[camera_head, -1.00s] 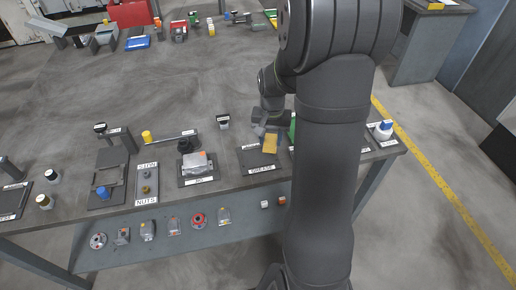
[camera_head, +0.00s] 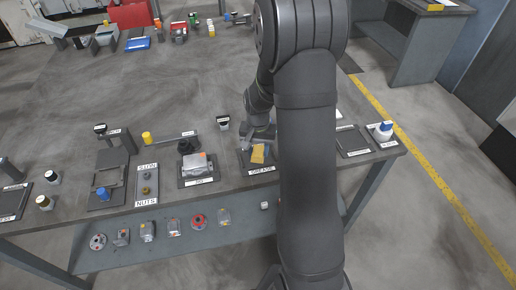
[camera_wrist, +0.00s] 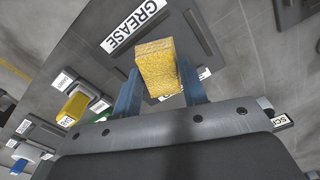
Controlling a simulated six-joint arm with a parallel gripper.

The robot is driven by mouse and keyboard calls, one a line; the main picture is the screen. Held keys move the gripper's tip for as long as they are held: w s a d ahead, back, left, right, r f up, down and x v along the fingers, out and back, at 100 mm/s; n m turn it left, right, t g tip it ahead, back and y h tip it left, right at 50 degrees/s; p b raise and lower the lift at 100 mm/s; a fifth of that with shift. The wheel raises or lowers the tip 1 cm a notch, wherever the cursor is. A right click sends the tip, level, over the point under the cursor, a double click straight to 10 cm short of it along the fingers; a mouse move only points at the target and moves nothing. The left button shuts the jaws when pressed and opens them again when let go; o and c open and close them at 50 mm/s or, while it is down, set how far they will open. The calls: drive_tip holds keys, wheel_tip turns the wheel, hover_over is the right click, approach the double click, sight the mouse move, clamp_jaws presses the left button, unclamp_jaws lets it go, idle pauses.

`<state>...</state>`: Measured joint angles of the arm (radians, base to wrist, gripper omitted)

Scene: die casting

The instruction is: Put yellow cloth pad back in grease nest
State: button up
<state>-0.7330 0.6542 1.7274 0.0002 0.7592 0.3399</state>
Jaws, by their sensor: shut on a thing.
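The yellow cloth pad (camera_head: 258,153) is a small block, seen large in the wrist view (camera_wrist: 157,66). My gripper (camera_wrist: 160,88) is shut on it, with one finger on each side. The grease nest (camera_head: 246,164) is a dark square tray near the bench's front edge; its GREASE label shows in the wrist view (camera_wrist: 133,25). The pad is over the nest in the head view, right of its middle, and hides part of it. I cannot tell whether the pad touches the nest floor.
Left of the nest is a tray with a clear-walled box (camera_head: 197,163). On the right are a dark tray (camera_head: 352,141) and a white bottle with a blue cap (camera_head: 383,130). My arm hides the bench between. The bench middle (camera_head: 150,90) is clear.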

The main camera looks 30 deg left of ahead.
sight(258, 151)
drive_tip(key=shift+f, duration=0.5)
drive_tip(key=o, duration=0.9)
drive_tip(key=shift+o, duration=0.2)
wheel_tip(258, 151, up, 13)
wheel_tip(258, 151, down, 13)
drive_tip(key=shift+f, duration=0.1)
drive_tip(key=shift+r, duration=0.45)
